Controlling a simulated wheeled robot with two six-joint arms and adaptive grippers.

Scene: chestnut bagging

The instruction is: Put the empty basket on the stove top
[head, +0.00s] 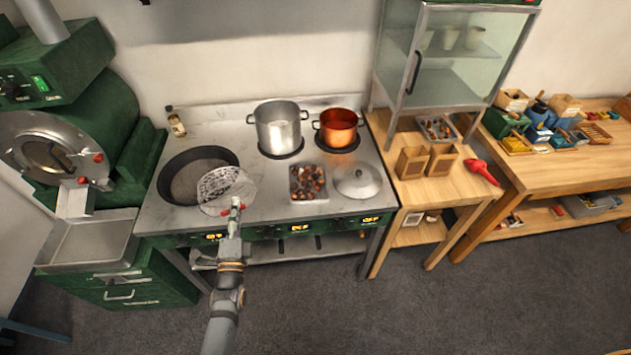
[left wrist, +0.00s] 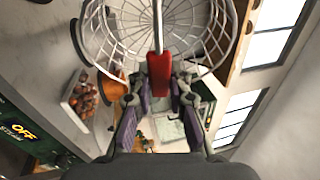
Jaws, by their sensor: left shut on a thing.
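The wire basket (head: 222,186) is round, open mesh and tilted over the front of the stove, beside the black pan. It looks empty in the left wrist view (left wrist: 115,38), where the background shows through the mesh. My left gripper (head: 236,212) is shut on its red handle (left wrist: 158,76). The stove top (head: 255,207) is a grey steel surface with a green front. Whether the basket touches the stove top or the pan rim, I cannot tell. My right gripper is not in view.
On the stove stand a black pan (head: 177,192), a steel pot (head: 279,130), a copper pot (head: 338,130), a chestnut tray (head: 309,198), a lid (head: 357,184) and a bottle (head: 176,123). A green roaster (head: 105,120) is left; a wooden table (head: 440,190) is right.

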